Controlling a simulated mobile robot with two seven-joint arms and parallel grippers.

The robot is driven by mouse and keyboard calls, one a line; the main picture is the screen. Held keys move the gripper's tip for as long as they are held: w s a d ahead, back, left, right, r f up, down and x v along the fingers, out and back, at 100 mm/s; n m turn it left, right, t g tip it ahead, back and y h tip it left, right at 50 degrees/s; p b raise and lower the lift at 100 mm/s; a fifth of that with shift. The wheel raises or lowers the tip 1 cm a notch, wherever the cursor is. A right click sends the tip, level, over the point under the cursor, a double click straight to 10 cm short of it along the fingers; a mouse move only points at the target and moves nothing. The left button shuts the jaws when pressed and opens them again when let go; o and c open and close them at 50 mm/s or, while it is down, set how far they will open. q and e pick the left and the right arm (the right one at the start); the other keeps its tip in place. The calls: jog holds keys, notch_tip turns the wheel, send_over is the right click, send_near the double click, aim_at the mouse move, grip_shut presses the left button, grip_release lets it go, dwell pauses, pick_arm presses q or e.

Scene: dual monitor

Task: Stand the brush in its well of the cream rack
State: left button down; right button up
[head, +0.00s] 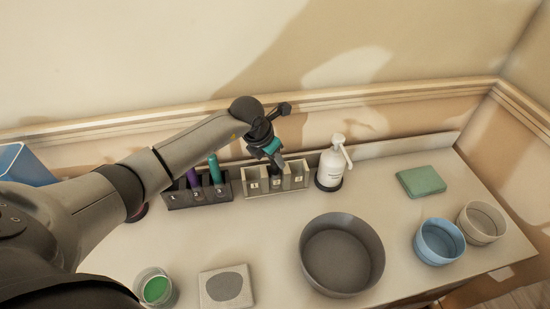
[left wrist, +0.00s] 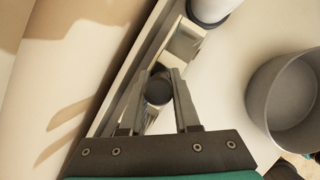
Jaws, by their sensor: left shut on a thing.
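The cream rack (head: 296,180) stands against the back ledge, with numbered wells in a row; part of it also shows in the left wrist view (left wrist: 184,44). My left gripper (head: 275,158) is over the rack's middle, pointing down. It is shut on a dark grey round thing, taken as the brush (left wrist: 158,88), which sits between the fingers in the left wrist view. The brush's lower end is at the middle well, but I cannot tell how deep it is in it. My right gripper is not in view.
A dark rack (head: 176,197) with purple and teal handles stands left of the cream rack. A white pump bottle (head: 331,166) stands close on its right. In front are a grey bowl (head: 342,286), a grey-spotted tile (head: 207,296) and a green-filled jar (head: 155,289).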

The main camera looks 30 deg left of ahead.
pick_arm(q)
jog(key=c, duration=0.6)
grip_release()
jog(key=shift+f, duration=0.1)
jog(key=shift+c, duration=0.2)
jog(key=shift+r, duration=0.3)
jog(key=p+v, duration=0.2)
jog(key=v, duration=0.9)
jog(key=shift+r, duration=0.4)
jog(key=shift+s, duration=0.15)
